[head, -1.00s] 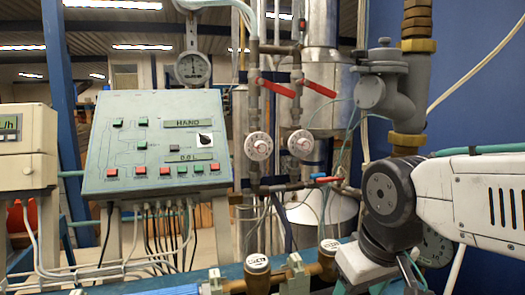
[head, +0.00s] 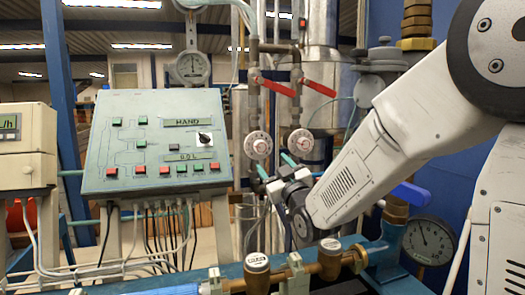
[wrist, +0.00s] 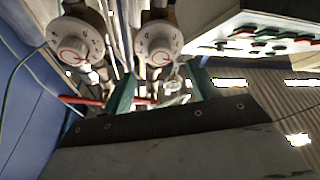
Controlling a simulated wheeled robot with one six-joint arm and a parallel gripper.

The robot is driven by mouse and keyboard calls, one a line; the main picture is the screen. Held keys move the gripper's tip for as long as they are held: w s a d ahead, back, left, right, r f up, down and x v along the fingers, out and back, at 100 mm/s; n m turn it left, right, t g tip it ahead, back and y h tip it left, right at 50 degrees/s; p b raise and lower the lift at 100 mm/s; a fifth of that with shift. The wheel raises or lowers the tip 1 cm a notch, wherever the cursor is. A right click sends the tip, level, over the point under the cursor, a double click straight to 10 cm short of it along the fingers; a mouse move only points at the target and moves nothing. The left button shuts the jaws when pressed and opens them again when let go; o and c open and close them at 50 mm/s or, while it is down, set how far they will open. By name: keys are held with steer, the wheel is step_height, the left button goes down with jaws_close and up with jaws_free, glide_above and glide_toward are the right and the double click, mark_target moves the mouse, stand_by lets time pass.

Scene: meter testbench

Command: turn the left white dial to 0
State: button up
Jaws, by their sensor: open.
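Two white dials with red markings are mounted side by side on vertical pipes. The left white dial (head: 258,146) also shows in the wrist view (wrist: 158,43), where it is the one nearer the panel. The right white dial (head: 300,142) appears at the left in the wrist view (wrist: 75,41). My gripper (head: 275,167) is open, its green fingertips just below the dials in the head view. In the wrist view, the gripper (wrist: 160,84) has its fingers spread on either side below the left dial, with nothing between them. The dial numbers are too small to read reliably.
A grey control panel (head: 155,140) stands left of the dials and edges into the wrist view (wrist: 265,32). Red lever handles (head: 275,87) sit above the dials. A brass-fitted pipe (head: 330,258) runs below, with a pressure gauge (head: 429,240) at right.

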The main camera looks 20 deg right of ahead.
mark_target(262, 148)
steer(key=shift+t, duration=0.3)
steer(key=x, duration=0.8)
steer(key=shift+a+r, duration=0.1)
steer(key=shift+r, duration=0.1)
steer(key=shift+s, duration=0.1)
steer(key=c, duration=1)
